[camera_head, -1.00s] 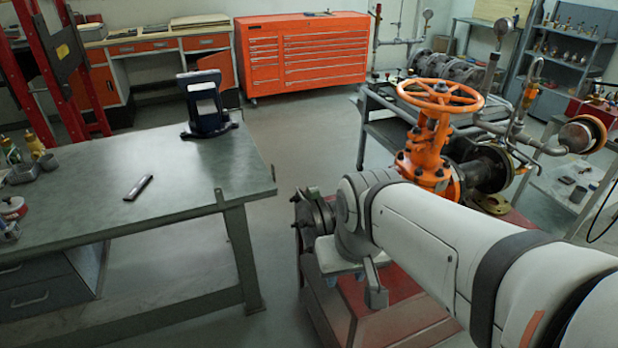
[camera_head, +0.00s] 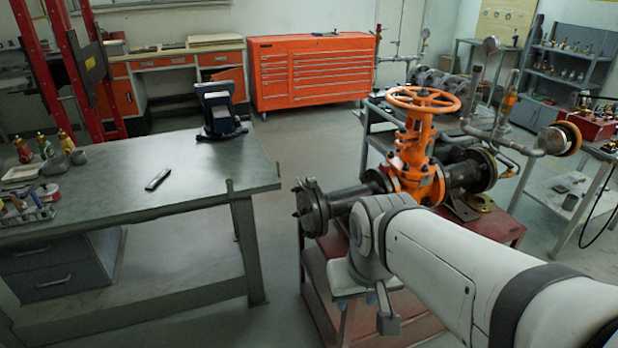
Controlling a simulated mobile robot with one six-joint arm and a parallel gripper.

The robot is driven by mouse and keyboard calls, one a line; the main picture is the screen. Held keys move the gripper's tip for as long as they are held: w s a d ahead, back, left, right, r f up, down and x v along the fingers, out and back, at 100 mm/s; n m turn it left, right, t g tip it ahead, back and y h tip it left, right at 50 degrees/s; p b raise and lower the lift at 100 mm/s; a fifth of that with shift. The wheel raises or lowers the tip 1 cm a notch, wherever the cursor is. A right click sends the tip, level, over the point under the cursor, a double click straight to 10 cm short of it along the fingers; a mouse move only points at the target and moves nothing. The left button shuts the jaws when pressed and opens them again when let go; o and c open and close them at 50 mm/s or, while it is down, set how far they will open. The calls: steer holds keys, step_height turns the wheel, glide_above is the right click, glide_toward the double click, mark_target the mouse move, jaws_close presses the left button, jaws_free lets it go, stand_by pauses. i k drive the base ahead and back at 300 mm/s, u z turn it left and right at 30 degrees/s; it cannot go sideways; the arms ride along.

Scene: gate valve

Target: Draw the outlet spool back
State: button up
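The orange gate valve (camera_head: 413,160) with its orange handwheel (camera_head: 422,100) stands on the red bench (camera_head: 505,232). A dark pipe spool with a bolted end flange (camera_head: 312,208) reaches left from the valve. Another dark flanged spool (camera_head: 463,176) is on its right. I cannot tell by sight which one is the outlet spool. My white arm comes in from the lower right and crosses in front of the bench. My gripper (camera_head: 384,308) points down at the arm's end, in front of and below the left spool, with no visible contact. Its fingers are not clear enough to read.
The floor between table and bench is clear.

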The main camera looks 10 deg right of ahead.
mark_target(338, 205)
steer(key=z, duration=0.15)
steer(key=i, duration=0.95)
steer(key=u, duration=0.1)
